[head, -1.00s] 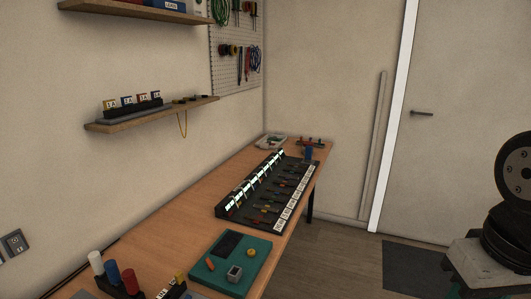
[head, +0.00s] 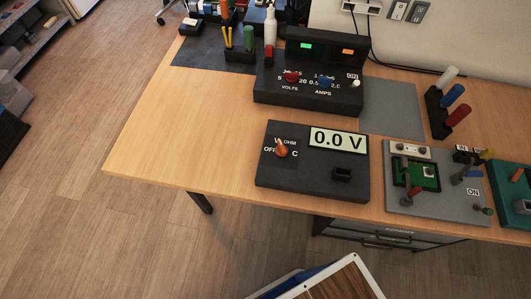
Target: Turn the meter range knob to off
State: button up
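The meter (head: 310,184) is a dark box lying near the front edge of the wooden bench, in the middle of the head view. Its display (head: 338,140) reads 0.0 V. The orange range knob (head: 281,149) is on the meter's upper left, with OFF to its left, V and OHM above it and C to its right. The knob seems to point up toward V, which it partly covers; it is too small to be certain. A black block (head: 342,174) sits at the meter's lower right. My gripper is not in view.
A dark power supply (head: 307,92) with VOLTS and AMPS knobs stands behind the meter. A grey board (head: 437,208) with a small circuit is close to its right. A rack of coloured cylinders (head: 440,115) stands farther back. The bench left of the meter (head: 200,130) is clear.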

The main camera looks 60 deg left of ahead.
aim_at(281, 150)
jog(key=u, duration=1.7)
